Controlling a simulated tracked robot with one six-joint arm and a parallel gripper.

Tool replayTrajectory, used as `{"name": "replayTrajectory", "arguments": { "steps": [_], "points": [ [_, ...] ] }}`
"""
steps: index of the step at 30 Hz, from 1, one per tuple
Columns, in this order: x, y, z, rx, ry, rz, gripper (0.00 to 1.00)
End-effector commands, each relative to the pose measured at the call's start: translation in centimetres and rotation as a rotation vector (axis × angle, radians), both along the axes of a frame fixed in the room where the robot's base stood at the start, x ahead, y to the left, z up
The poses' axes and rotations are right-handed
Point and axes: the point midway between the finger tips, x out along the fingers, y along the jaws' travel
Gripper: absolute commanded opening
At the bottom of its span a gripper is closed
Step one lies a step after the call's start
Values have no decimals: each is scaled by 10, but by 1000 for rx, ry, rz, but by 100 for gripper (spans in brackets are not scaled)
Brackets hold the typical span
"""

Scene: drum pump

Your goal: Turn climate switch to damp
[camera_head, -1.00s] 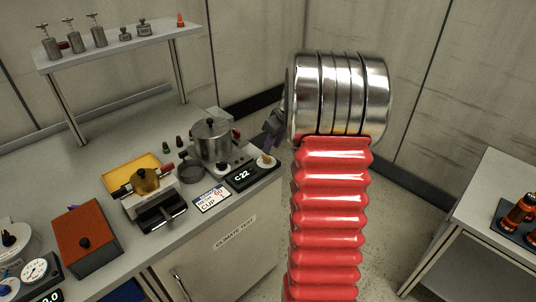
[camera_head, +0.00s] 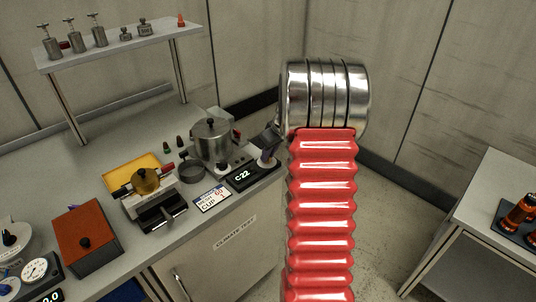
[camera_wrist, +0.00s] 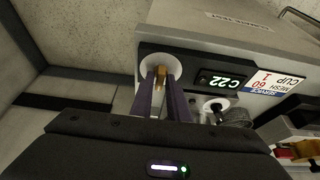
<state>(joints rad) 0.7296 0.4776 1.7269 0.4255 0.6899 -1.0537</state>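The climate switch (camera_wrist: 174,64) is a round white dial with a brass-coloured knob (camera_wrist: 160,76), beside the black display (camera_wrist: 222,81) reading C22. The knob sits between the tips. I cannot tell whether the fingers press on it.
A metal pot (camera_head: 212,142) stands left of the switch, behind the display (camera_head: 243,178). A card (camera_head: 212,198) lies in front. A yellow-topped device (camera_head: 146,182) and an orange box (camera_head: 87,240) stand further left. Open floor lies right of the bench, before another table (camera_head: 490,200).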

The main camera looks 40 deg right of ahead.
Motion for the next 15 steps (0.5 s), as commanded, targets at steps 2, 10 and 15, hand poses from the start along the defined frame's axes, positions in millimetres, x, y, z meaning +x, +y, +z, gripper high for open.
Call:
{"name": "replayTrajectory", "arguments": {
  "steps": [2,10,15],
  "points": [
    [0,0,0,0,0,0,9],
    [0,0,0,0,0,0,0],
    [0,0,0,0,0,-2,0]
  ]
}}
